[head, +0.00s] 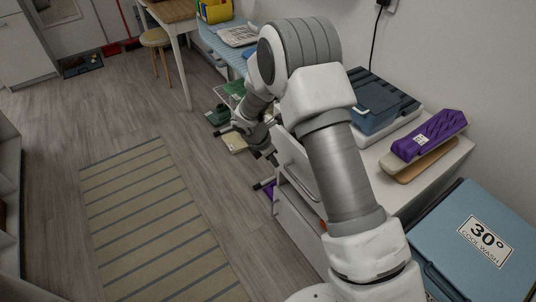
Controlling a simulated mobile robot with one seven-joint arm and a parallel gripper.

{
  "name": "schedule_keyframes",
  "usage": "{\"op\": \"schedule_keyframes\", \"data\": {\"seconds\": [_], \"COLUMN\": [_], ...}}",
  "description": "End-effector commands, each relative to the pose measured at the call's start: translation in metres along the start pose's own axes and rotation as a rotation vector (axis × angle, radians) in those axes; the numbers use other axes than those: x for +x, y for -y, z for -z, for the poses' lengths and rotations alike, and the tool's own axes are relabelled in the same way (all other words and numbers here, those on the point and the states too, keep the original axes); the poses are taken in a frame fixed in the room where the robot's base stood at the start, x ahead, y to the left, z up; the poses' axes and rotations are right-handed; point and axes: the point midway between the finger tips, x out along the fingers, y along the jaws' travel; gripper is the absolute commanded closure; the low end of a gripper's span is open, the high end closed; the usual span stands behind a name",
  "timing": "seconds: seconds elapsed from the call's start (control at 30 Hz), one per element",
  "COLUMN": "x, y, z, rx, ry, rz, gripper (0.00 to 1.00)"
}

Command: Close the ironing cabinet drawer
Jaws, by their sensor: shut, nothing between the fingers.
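The white cabinet (445,163) stands along the right wall, partly hidden behind my arm. A light drawer front (294,160) on its left side appears to stand out from the body; how far it is out I cannot tell. My gripper (268,153) is small and dark in the head view, at the end of my bent arm, close to the left of that drawer front. It is shut and holds nothing. Whether it touches the drawer front I cannot tell. A lower front panel (298,222) shows below.
A blue "30° cool wash" box (465,240) is at lower right. A striped rug (155,225) lies on open floor at left. A stool (156,40) and table stand behind.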

Motion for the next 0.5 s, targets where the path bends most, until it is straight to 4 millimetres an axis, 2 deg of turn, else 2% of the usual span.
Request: {"op": "schedule_keyframes", "data": {"seconds": [0.03, 0.2, 0.5], "x": [0.002, 0.009, 0.011], "y": [0.0, -0.001, -0.001], "z": [-0.012, -0.03, -0.037], "rx": [0.007, 0.005, 0.002], "ry": [0.002, 0.001, 0.001], "rz": [-0.001, -0.002, -0.002], "gripper": [1.0, 1.0, 1.0]}}
